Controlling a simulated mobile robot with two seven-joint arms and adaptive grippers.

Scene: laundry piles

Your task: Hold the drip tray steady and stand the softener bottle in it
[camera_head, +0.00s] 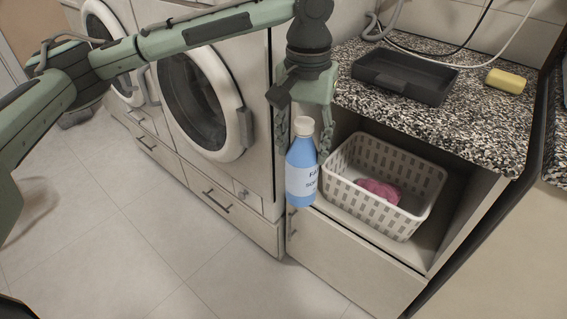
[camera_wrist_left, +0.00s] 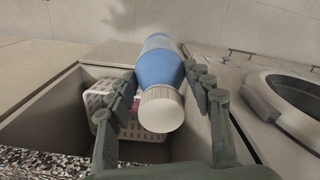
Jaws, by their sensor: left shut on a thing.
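The softener bottle (camera_head: 301,172), blue with a white cap and a pale label, hangs upright in my left gripper (camera_head: 308,139). The gripper is shut on it near its upper part, in front of the open cabinet and below counter height. In the left wrist view the bottle (camera_wrist_left: 158,68) lies between the two fingers of my left gripper (camera_wrist_left: 165,95), its white cap towards the camera. The drip tray (camera_head: 404,78), dark and rectangular with a low rim, lies empty on the speckled counter, to the right of and above the bottle. My right gripper is not in view.
A white slatted basket (camera_head: 413,218) with a pink cloth (camera_head: 378,191) stands in the open cabinet. A yellow sponge (camera_head: 506,81) lies right of the tray on the speckled counter (camera_head: 440,122). Hoses hang behind the tray. Front-loading washers (camera_head: 200,100) stand left. The floor (camera_head: 130,230) is clear.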

